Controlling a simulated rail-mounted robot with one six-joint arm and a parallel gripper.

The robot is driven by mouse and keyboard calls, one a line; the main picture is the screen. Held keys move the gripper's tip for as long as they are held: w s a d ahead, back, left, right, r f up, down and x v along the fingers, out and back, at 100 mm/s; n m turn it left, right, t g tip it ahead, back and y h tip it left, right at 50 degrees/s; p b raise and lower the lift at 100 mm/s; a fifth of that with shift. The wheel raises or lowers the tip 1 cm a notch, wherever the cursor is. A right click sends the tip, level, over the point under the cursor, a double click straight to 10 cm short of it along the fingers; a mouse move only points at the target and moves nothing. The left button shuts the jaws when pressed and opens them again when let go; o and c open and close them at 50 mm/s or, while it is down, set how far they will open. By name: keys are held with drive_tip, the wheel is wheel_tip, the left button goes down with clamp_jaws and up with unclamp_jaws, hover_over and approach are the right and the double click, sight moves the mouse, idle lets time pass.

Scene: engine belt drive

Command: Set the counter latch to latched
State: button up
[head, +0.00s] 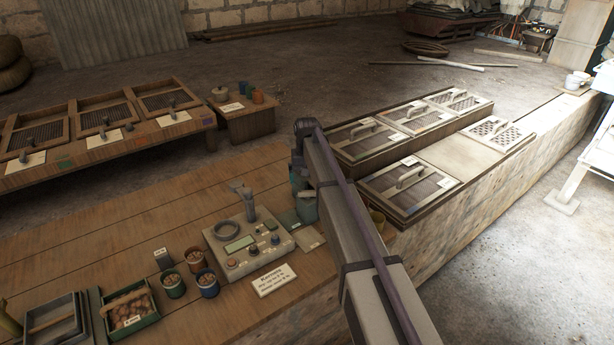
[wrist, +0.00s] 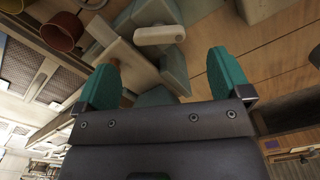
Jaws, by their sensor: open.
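In the wrist view a short cream rounded bar (wrist: 158,35) sits between and beyond my fingertips, close to grey-green blocks. It looks like a latch handle, but I cannot tell its position. My gripper (wrist: 161,75) has two green fingers spread wide, with nothing held between them. The bar appears apart from both fingers. In the head view my arm reaches over the wooden counter (head: 130,225), and its end hides part of the surface there. I cannot make out the latch in that view.
A grey control box (head: 248,242) with a ring and buttons stands left of my arm. Small pots (head: 197,260) and a card (head: 273,280) are nearby. Mesh-lidded frames (head: 405,187) lie to the right. A red-brown pot (wrist: 62,32) shows in the wrist view.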

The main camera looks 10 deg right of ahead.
wheel_tip(320, 180, up, 6)
drive_tip(key=p, duration=0.5)
drive_tip(key=shift+s+r+p, duration=0.15)
drive_tip(key=shift+r+p, duration=0.05)
drive_tip(key=shift+p, duration=0.15)
drive_tip(key=shift+a, duration=0.15)
wheel_tip(320, 180, up, 11)
drive_tip(key=p, duration=1.1)
hover_over(306, 192)
drive_tip(key=shift+f, duration=0.1)
